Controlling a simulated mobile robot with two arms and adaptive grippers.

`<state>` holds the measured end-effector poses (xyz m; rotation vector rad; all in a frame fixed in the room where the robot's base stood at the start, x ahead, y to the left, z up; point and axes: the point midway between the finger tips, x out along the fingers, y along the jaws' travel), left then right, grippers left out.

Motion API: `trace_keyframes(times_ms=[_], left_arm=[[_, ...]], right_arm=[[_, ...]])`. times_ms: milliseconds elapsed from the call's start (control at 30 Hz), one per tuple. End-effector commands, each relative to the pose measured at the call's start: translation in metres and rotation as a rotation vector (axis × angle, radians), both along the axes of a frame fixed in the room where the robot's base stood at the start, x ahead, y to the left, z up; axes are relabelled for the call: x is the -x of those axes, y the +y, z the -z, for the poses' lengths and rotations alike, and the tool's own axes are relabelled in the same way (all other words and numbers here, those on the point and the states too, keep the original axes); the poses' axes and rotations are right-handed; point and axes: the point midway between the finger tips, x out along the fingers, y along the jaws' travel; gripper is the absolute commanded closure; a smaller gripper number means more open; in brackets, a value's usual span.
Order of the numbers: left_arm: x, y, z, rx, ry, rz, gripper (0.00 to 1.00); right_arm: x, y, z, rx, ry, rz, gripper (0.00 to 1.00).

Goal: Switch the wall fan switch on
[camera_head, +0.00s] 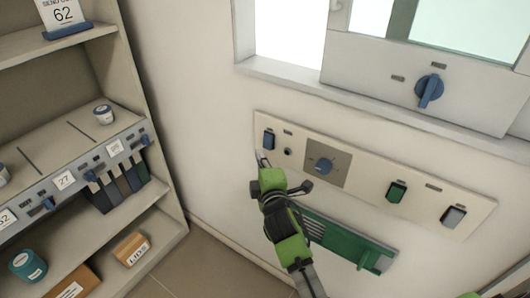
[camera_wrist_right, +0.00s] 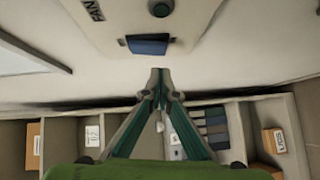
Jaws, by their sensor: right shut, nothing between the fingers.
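The wall fan switch is a blue rocker (camera_head: 268,140) at the left end of a long cream wall panel (camera_head: 415,178). In the right wrist view the fingertips (camera_wrist_right: 160,72) lie close to the rocker's edge with a small gap in the picture. I cannot tell whether the rocker is on or off. My left gripper is not in view.
A green bracket (camera_head: 350,243) hangs below. A window unit with a blue knob (camera_head: 429,91) is above. Shelves (camera_head: 160,150) stand left.

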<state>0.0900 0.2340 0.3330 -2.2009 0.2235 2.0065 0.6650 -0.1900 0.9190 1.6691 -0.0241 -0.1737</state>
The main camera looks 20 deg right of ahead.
Motion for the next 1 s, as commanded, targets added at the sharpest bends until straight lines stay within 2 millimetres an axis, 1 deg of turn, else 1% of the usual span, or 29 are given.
trace_keyframes(times_ms=[100, 200, 567, 667, 833, 867, 1000], left_arm=[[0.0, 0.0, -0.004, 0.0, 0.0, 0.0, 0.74], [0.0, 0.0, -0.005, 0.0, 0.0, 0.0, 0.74], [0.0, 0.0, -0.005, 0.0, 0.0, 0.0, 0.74], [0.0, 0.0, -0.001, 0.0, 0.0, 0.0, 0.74], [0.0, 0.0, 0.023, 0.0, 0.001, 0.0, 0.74], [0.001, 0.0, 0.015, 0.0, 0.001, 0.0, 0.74], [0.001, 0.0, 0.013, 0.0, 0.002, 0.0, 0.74]], right_arm=[[-0.009, -0.011, 0.001, 0.002, 0.0, -0.001, 1.0], [-0.012, -0.016, 0.002, -0.001, -0.001, -0.001, 1.0], [-0.013, -0.017, 0.003, -0.002, 0.0, -0.002, 1.0], [-0.014, -0.018, 0.006, 0.006, -0.005, -0.001, 1.0], [-0.018, -0.024, 0.014, 0.062, -0.049, 0.0, 1.0], [-0.018, -0.023, 0.007, 0.057, -0.047, -0.001, 1.0], [-0.017, -0.023, 0.006, 0.055, -0.046, 0.0, 1.0]])
